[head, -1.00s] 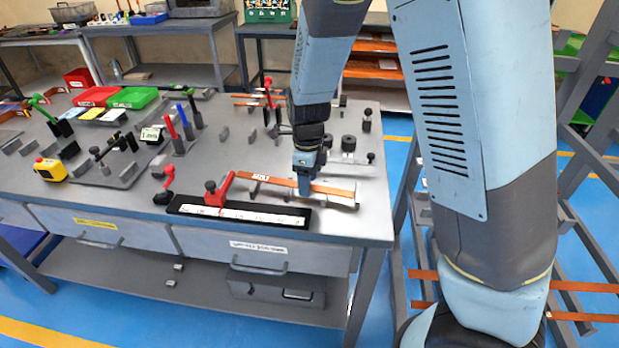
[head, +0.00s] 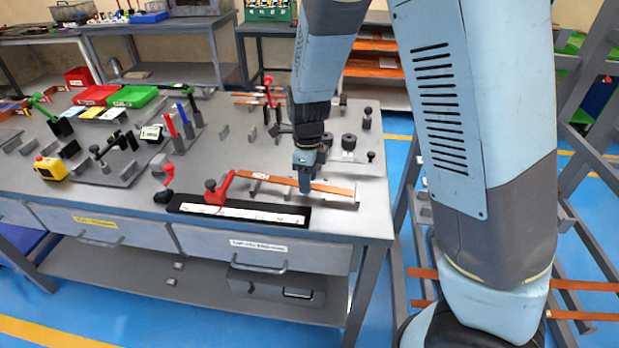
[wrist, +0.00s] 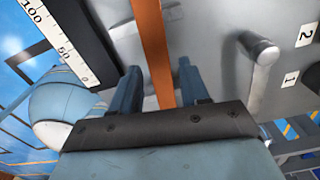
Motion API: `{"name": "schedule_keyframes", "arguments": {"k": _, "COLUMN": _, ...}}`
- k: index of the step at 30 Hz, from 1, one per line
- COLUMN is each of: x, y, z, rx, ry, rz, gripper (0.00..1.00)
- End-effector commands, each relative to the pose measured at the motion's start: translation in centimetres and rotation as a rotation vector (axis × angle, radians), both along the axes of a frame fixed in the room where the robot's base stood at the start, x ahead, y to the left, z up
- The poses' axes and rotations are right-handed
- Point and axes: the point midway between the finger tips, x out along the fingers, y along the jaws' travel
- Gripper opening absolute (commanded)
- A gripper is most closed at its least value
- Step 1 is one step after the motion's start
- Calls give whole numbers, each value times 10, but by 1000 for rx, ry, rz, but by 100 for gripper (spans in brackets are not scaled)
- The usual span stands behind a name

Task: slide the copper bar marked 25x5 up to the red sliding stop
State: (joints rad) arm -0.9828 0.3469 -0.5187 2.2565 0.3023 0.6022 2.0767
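The copper bar (head: 332,188) lies on supports on the bench, with a pale label (head: 261,175) near its left end; I cannot read the marking surely. The red sliding stop (head: 220,188) stands left of the bar, at the black-edged white scale (head: 245,213). A gap seems to separate the stop from the bar's left end.
Black round pieces (head: 348,142) stand behind the bar. A red-handled lever (head: 168,180) is left of the stop. A grey post (wrist: 262,52) rises right of the bar in the wrist view, and the scale (wrist: 68,50) runs on the left.

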Motion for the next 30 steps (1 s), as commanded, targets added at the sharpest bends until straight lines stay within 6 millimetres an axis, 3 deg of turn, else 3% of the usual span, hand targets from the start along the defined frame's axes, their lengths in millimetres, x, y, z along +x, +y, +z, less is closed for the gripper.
{"name": "schedule_keyframes", "arguments": {"k": 3, "x": 0, "y": 0, "z": 0, "rx": 0, "ry": 0, "rz": 0, "gripper": 56}}
{"name": "schedule_keyframes", "arguments": {"k": 14, "x": 0, "y": 0, "z": 6, "rx": 2, "ry": -1, "rz": 1, "gripper": 56}}
{"name": "schedule_keyframes", "arguments": {"k": 20, "x": 1, "y": 1, "z": 35, "rx": 4, "ry": -3, "rz": 3, "gripper": 56}}
{"name": "schedule_keyframes", "arguments": {"k": 30, "x": 1, "y": 1, "z": 100, "rx": 4, "ry": -3, "rz": 1, "gripper": 56}}
